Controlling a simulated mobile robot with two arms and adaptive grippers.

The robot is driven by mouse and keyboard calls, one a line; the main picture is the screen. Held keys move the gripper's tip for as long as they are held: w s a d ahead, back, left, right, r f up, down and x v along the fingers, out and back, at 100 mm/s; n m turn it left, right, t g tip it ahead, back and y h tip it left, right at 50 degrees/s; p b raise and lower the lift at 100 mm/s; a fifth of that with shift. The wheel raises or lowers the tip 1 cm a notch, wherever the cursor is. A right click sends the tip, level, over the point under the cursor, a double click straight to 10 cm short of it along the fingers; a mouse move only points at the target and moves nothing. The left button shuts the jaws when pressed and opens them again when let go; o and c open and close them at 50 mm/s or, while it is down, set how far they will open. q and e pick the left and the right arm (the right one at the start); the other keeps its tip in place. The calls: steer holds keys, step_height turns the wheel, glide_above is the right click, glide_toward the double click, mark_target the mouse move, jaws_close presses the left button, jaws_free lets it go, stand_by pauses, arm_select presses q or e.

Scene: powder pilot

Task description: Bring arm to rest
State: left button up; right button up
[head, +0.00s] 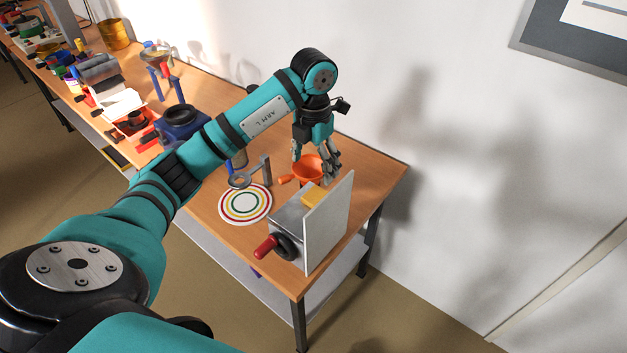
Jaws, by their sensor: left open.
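My left arm reaches in from the lower left across the wooden table. Its left gripper (314,172) points down near the table's right end, with its fingers apart. An orange funnel-like bowl (308,168) with a handle is right at the fingers. I cannot tell whether the fingers touch it, but they are not closed on it. My right gripper is not in view.
A grey box with a red-handled crank (270,245) and an upright white panel (328,225) stands at the table's near right corner. A ringed round target (245,204) and a ring stand (243,180) are beside it. Several tools crowd the table's far left. A wall is behind.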

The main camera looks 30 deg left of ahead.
arm_select(q)
steer(key=shift+r, duration=0.45)
